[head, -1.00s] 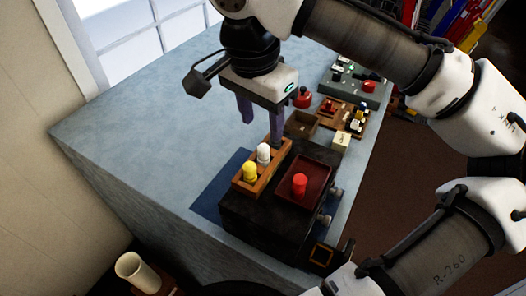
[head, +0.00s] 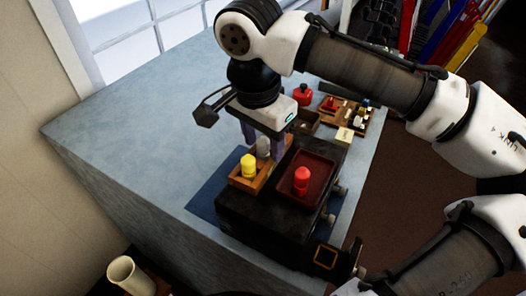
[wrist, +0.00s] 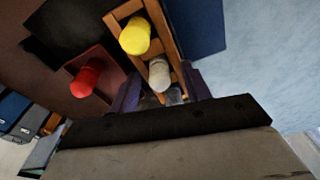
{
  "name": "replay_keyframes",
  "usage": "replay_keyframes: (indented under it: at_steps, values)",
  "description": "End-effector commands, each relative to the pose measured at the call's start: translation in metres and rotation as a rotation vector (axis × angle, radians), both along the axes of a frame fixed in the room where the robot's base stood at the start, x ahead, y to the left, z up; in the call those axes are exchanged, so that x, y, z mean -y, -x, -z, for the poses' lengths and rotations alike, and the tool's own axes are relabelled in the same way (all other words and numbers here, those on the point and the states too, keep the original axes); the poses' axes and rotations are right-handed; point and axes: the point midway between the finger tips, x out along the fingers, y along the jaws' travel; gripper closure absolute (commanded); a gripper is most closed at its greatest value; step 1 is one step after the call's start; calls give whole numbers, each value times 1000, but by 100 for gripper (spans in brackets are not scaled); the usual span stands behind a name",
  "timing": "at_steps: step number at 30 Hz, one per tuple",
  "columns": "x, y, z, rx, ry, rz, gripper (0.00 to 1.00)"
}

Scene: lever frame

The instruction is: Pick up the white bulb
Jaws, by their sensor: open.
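The white bulb (head: 264,147) stands in a wooden rack (head: 262,180) beside a yellow bulb (head: 249,166). It looks greyish in shadow, and it also shows in the wrist view (wrist: 159,74). My gripper (head: 264,142) is open, with its purple fingers pointing down around the white bulb's place, one on each side. In the wrist view the fingers (wrist: 160,90) flank the white bulb. I cannot tell whether either finger touches it. The yellow bulb also shows in the wrist view (wrist: 135,36), beyond the white one.
A red bulb (head: 301,181) stands in a dark red tray (head: 322,165) right of the rack, on a black box (head: 255,217). Small boxes and a red button (head: 303,95) stand behind. The table's left side (head: 130,125) is clear. A cream cup (head: 130,276) is lower left.

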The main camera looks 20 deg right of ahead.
Motion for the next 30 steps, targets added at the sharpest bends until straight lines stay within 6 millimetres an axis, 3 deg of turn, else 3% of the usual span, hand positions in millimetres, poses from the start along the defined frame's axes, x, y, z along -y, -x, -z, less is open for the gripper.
replay_keyframes:
  at_steps: [2,12,22,30]
  values:
    - [0,0,-1,0,0,0,55]
    - [0,0,-1,0,0,0,100]
    - [0,0,-8,1,1,1,100]
    - [0,-1,-59,3,1,0,100]
